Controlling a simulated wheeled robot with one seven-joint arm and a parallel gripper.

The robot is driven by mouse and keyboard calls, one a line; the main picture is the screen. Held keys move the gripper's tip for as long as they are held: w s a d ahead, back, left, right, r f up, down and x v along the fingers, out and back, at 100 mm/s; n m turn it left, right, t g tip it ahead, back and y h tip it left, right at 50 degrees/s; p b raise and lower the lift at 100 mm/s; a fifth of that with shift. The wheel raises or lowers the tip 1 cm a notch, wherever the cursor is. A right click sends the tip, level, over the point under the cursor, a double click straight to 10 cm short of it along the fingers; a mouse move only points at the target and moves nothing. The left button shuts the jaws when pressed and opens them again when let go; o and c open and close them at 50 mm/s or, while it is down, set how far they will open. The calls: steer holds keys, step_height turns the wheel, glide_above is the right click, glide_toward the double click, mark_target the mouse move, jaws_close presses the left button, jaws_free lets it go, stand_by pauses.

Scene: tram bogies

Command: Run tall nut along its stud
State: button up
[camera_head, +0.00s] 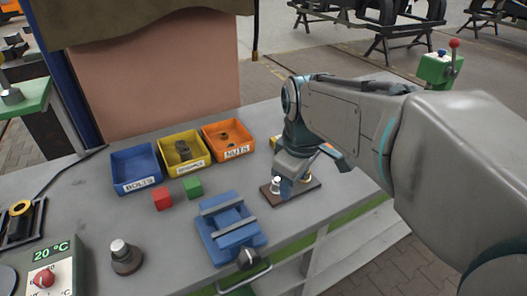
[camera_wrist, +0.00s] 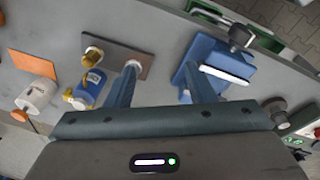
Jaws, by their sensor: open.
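A brown plate (camera_head: 306,187) lies on the grey bench and also shows in the wrist view (camera_wrist: 116,61). A silver tall nut on its stud (camera_head: 276,183) stands at the plate's left end; in the wrist view it shows at the left fingertip (camera_wrist: 133,64), partly hidden by that finger. A brass-coloured piece (camera_wrist: 92,55) sits at the plate's other end. My gripper (camera_wrist: 162,74) is open and empty, its fingers wide apart above the bench. The gap between them shows bare bench, with the nut at the left finger and a blue vise by the right one.
The blue vise (camera_head: 228,229) stands left of the plate. Blue (camera_head: 135,170), yellow (camera_head: 184,150) and orange (camera_head: 228,140) bins stand behind. Red (camera_head: 161,198) and green (camera_head: 193,188) blocks lie before them. A blue cylinder with brass fittings (camera_wrist: 89,89) is close to the plate.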

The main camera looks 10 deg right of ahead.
mark_target(277, 181)
steer(key=w+n+g+b, duration=0.2)
steer(key=w+n, duration=1.2)
steer(key=n, duration=0.1)
steer(key=f, duration=0.6)
steer(key=f+b, duration=0.1)
steer(key=f, duration=0.5)
steer(key=shift+s+f, duration=0.2)
steer(key=shift+f, duration=0.2)
steer(key=c, duration=1)
